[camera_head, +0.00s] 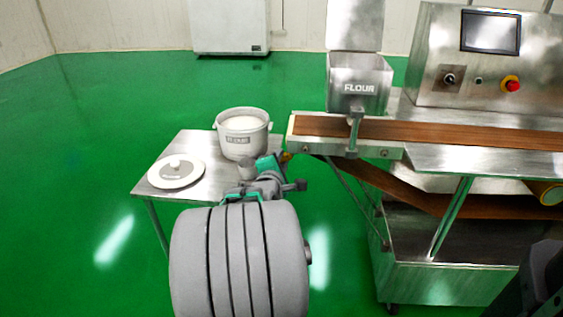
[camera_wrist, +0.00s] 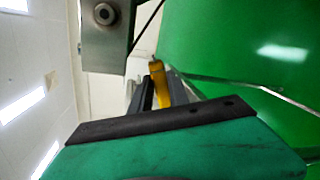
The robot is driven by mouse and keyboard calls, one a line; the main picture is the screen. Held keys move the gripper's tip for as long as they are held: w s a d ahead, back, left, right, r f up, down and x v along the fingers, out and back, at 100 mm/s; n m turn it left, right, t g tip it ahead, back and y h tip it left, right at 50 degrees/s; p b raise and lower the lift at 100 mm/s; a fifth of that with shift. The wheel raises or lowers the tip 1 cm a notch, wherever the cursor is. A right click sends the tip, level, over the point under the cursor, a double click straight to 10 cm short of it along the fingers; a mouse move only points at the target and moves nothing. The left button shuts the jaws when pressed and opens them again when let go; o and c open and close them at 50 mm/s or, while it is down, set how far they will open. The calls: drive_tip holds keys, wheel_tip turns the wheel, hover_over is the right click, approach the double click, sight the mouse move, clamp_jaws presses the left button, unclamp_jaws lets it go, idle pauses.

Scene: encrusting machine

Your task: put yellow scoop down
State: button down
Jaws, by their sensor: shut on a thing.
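My gripper (camera_head: 276,162) is beside the right edge of the small metal table (camera_head: 190,147), just right of the white tub. In the wrist view my gripper (camera_wrist: 161,92) is shut on the yellow scoop (camera_wrist: 160,78). The scoop's yellow handle stands between the dark fingers. In the head view only a small orange-yellow bit of the scoop (camera_head: 286,156) shows at the fingertips. The rest of the scoop is hidden or too small to make out.
An open white tub (camera_head: 238,147) with white contents stands on the small table, its round lid (camera_head: 165,181) lying to the left. The encrusting machine's brown belt (camera_head: 440,130) and FLOUR hopper (camera_head: 360,72) are close on the right.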

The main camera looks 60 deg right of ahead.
drive_tip(key=c, duration=1.3)
unclamp_jaws()
drive_tip(key=shift+f, duration=0.1)
drive_tip(key=shift+o, duration=0.2)
